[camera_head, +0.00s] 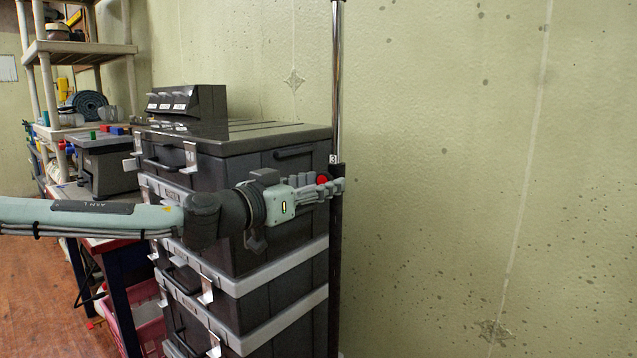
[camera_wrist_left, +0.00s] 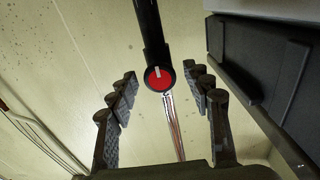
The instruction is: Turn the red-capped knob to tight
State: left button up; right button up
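The red-capped knob (camera_head: 322,180) sits on the side of an upright pole, near the top of the pole's black lower tube (camera_head: 335,270). In the left wrist view the round red cap (camera_wrist_left: 160,80) faces me, with a short white mark near its upper edge. My left gripper (camera_head: 325,188) reaches in from the left at the knob's height. In the left wrist view its fingers (camera_wrist_left: 160,88) are spread wide, one on each side of the knob, with clear gaps. The cap is between or just beyond the fingertips; the exact depth is unclear. My right gripper is not in view.
A stack of black cases (camera_head: 265,138) with grey bands stands just left of the pole, close behind my left arm. A chrome tube (camera_head: 337,80) rises above the knob. A shelf (camera_head: 80,47) and a cluttered workbench stand far left. The pale green wall fills the right side.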

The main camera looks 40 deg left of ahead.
pick_arm(q)
jog(key=c, duration=1)
